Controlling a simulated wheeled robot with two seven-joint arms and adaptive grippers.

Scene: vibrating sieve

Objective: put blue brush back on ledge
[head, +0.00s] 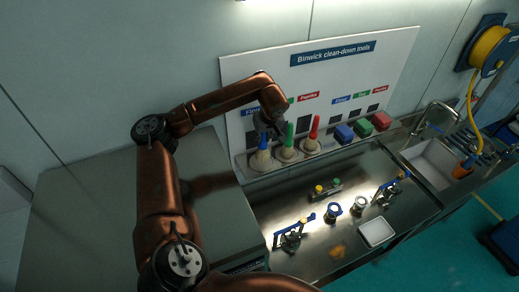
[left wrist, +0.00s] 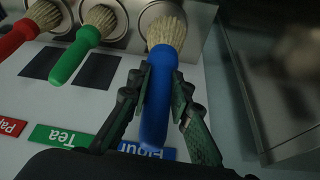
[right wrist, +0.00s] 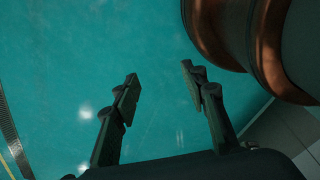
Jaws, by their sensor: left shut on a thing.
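The blue brush (left wrist: 156,100) is between the fingers of my left gripper (left wrist: 163,95), which is shut on its blue handle. Its pale bristles (left wrist: 165,28) point towards a round holder on the ledge (left wrist: 125,40). In the head view the blue brush (head: 263,141) stands roughly upright, bristles down, at the left end of the ledge (head: 247,170), below my left gripper (head: 268,122). I cannot tell whether the bristles touch the ledge. My right gripper (right wrist: 160,85) is open and empty, above the teal floor.
A green brush (head: 289,137) and a red brush (head: 314,128) stand beside it on the ledge. Blue, green and red blocks (head: 363,127) sit further right. The tool board (head: 340,60) rises behind. A steel cabinet (head: 80,200) is at left; clamps and small jars occupy the bench (head: 300,200).

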